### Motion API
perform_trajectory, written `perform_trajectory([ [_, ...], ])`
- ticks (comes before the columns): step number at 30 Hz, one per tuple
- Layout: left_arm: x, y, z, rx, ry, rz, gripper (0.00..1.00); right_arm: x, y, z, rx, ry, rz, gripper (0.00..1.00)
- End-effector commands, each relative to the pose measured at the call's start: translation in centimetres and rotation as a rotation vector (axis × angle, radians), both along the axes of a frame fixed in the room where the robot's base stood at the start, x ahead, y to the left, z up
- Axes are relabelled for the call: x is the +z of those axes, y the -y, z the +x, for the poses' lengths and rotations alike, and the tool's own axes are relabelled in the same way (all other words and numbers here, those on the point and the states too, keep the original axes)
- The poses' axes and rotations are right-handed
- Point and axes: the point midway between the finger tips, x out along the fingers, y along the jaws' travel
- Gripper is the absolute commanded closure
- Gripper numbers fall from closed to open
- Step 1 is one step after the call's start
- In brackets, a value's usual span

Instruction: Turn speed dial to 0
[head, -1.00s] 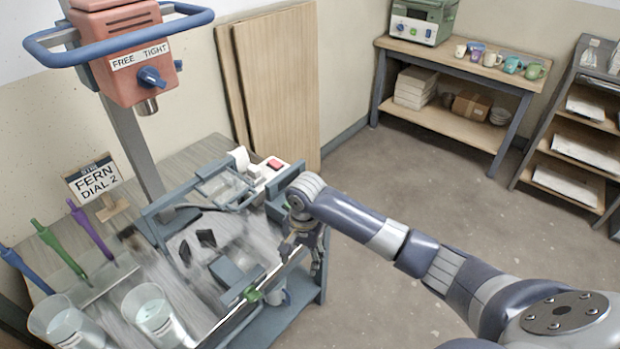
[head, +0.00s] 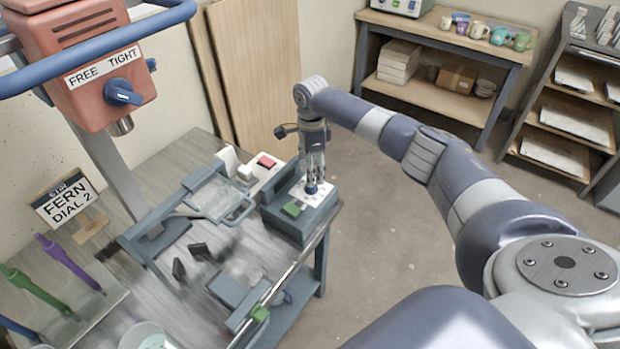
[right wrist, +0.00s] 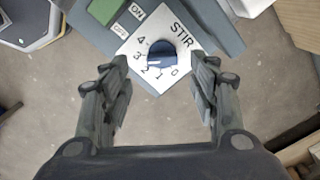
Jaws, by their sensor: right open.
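The speed dial is a round dark-blue knob (right wrist: 161,54) on a white plate marked STIR, with numbers 0 to 4 around its lower side. I cannot tell for sure which number it points to. In the head view the dial (head: 311,188) sits on top of a blue-grey control box (head: 296,226) at the bench's right edge. My right gripper (right wrist: 155,68) is open, pointing down over the dial, with one finger to each side of it. It also shows in the head view (head: 316,176). Contact with the dial cannot be made out. My left gripper is not in view.
A green switch (right wrist: 106,10) marked ON and OFF is beside the dial. A white unit with a red button (head: 266,162) stands behind the box. Floor right of the bench is clear.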

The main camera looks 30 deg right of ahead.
Motion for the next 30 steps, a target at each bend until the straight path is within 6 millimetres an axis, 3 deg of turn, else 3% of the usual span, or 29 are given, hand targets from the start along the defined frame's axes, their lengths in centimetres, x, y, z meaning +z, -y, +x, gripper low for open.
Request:
perform_trajectory([
  [4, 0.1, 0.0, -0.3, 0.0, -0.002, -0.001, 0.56, -2.7, 0.0, -0.1, 0.001, -0.002, 0.001, 0.45],
  [9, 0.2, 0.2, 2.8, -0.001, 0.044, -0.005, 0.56, -4.5, 0.0, 0.0, 0.0, -0.001, 0.0, 0.45],
  [14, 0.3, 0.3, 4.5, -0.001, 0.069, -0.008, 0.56, -5.1, 0.0, 0.0, 0.002, 0.001, 0.0, 0.45],
  [20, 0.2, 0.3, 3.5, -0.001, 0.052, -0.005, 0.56, -5.1, 0.0, 0.0, 0.002, 0.0, 0.0, 0.45],
  [26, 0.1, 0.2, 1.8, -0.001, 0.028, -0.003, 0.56, -5.1, 0.0, 0.0, 0.002, 0.0, 0.0, 0.88],
  [30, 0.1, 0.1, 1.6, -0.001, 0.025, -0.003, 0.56, -5.1, 0.0, 0.0, 0.002, 0.0, 0.0, 0.89],
])
